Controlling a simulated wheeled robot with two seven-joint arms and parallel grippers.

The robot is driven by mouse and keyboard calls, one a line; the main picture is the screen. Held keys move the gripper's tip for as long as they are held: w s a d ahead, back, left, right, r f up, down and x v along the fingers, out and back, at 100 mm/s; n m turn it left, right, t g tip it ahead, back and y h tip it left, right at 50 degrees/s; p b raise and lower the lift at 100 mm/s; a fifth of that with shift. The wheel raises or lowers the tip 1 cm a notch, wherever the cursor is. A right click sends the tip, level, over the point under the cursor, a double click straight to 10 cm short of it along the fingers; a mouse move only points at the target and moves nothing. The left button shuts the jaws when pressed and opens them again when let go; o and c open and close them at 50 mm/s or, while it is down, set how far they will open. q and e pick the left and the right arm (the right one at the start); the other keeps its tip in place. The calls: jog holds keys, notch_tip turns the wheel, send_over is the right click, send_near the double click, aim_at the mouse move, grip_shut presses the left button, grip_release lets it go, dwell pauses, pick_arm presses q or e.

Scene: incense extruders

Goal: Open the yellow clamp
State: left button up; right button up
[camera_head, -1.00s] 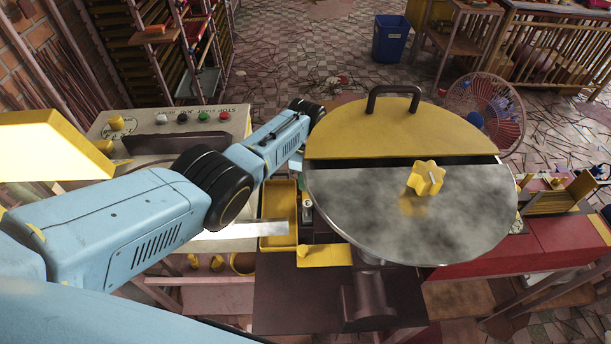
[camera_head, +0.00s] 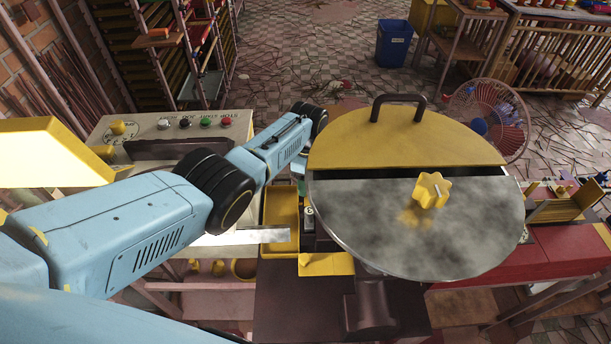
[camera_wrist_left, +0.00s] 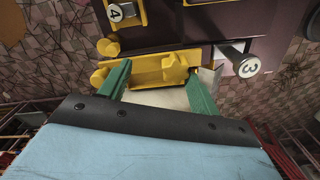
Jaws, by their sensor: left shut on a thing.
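The yellow clamp (camera_wrist_left: 158,72) shows in the left wrist view as a yellow bar with a rounded lug at its left end, against a dark machine body. My left gripper (camera_wrist_left: 158,82) has its two green fingers on either side of the clamp and is shut on it. In the head view my blue left arm reaches in from the left and bends down beside the round lid; its gripper is mostly hidden there. I cannot make out the clamp surely in the head view. My right gripper is not in view.
A large round lid (camera_head: 420,235), half grey metal and half yellow, with a star knob (camera_head: 432,190) and handle, stands close to the left wrist. A yellow tray (camera_head: 281,210) and a control panel (camera_head: 235,128) are left of it. A fan (camera_head: 490,112) stands behind right.

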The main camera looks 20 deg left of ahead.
pick_arm(q)
jog(key=shift+w+r, duration=0.3)
jog(key=shift+r, duration=0.25)
notch_tip(320, 180, up, 12)
jog(key=p, duration=0.3)
jog(key=shift+s+r, duration=0.2)
jog(key=shift+s, duration=0.05)
